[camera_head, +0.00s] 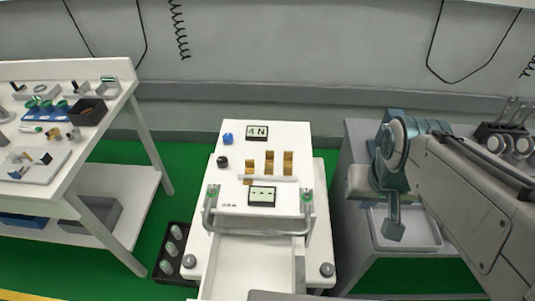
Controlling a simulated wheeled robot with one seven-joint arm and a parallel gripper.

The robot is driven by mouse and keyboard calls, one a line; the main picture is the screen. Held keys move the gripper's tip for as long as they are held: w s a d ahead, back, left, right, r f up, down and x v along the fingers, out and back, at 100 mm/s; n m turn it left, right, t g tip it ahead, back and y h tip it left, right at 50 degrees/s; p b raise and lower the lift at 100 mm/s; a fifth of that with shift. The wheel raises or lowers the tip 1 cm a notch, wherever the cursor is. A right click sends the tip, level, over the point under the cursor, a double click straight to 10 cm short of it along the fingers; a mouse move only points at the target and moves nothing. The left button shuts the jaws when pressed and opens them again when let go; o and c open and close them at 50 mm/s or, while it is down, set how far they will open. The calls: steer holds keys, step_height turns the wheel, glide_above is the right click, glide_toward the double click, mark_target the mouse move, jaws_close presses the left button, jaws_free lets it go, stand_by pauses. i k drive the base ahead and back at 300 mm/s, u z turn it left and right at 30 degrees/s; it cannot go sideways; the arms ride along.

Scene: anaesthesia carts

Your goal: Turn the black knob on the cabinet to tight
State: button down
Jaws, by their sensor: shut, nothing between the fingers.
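The black knob (222,162) sits on the left side of the white cabinet's (300,150) top face, below a blue knob (228,139). Its marking and turn position are too small to read. My gripper (394,232) is at the right, pointing down over the grey cart, well apart from the black knob. Its fingers are together and nothing shows between them.
The cabinet has displays (257,132), brass-coloured blocks (269,163), a raised handle and an open drawer in front. A grey cart with a tray (425,240) stands right. A white table (100,120) with several items stands left. A black bin of cylinders (160,272) is on the floor.

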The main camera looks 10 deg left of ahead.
mark_target(222, 162)
steer(key=z, duration=0.05)
steer(key=k, duration=1.2)
steer(key=u, duration=0.8)
steer(key=i, duration=1.15)
steer(key=z, duration=0.6)
